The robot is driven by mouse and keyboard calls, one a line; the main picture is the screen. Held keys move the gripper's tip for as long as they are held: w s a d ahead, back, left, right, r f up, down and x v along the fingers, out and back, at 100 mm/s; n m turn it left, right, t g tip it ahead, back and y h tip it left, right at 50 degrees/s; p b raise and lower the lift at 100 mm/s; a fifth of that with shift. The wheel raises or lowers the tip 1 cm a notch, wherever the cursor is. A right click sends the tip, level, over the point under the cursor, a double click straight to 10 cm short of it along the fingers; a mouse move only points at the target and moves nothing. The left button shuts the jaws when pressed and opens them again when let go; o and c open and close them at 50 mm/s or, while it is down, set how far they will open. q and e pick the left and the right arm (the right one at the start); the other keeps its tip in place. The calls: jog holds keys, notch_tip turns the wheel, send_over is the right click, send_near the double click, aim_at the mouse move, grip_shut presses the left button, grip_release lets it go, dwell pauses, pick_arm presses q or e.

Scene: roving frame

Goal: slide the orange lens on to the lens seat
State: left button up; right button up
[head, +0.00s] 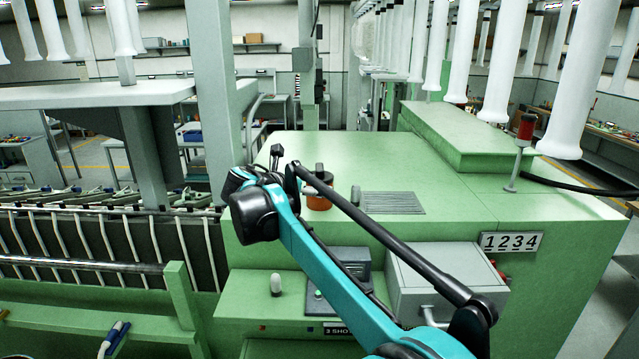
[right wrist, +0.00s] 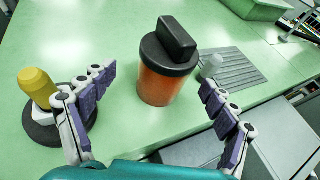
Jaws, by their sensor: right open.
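The orange lens (right wrist: 158,88) is an orange cylinder with a black cap and black block handle, upright on the green top. It also shows in the head view (head: 318,201), just right of my right arm's end. My right gripper (right wrist: 158,80) is open; its two fingers are spread either side of the lens, with gaps to it. A round black base (right wrist: 46,133) carrying a yellow bulb-like piece (right wrist: 38,86) stands by the left finger; it may be the lens seat, I cannot tell. My arm hides it in the head view. My left gripper is not in view.
A small white knob (head: 355,195) and a slatted vent (head: 392,203) lie right of the lens. A grey box (head: 445,275) and a "1234" plate (head: 511,241) are on the front. A red lamp (head: 526,128) stands right. White tubes (head: 505,65) hang above.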

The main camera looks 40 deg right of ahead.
jog(key=x, duration=0.1)
jog(key=p+x, duration=0.1)
jog(key=x, duration=0.2)
jog(key=shift+s+d+f+p, duration=0.1)
jog(key=shift+s+d+p, duration=0.15)
jog(key=shift+d+p, duration=0.25)
jog(key=shift+w+d+f, duration=0.15)
jog(key=shift+d+f, duration=0.05)
jog(key=shift+d, duration=0.05)
jog(key=shift+a, duration=0.1)
jog(key=c, duration=1.3)
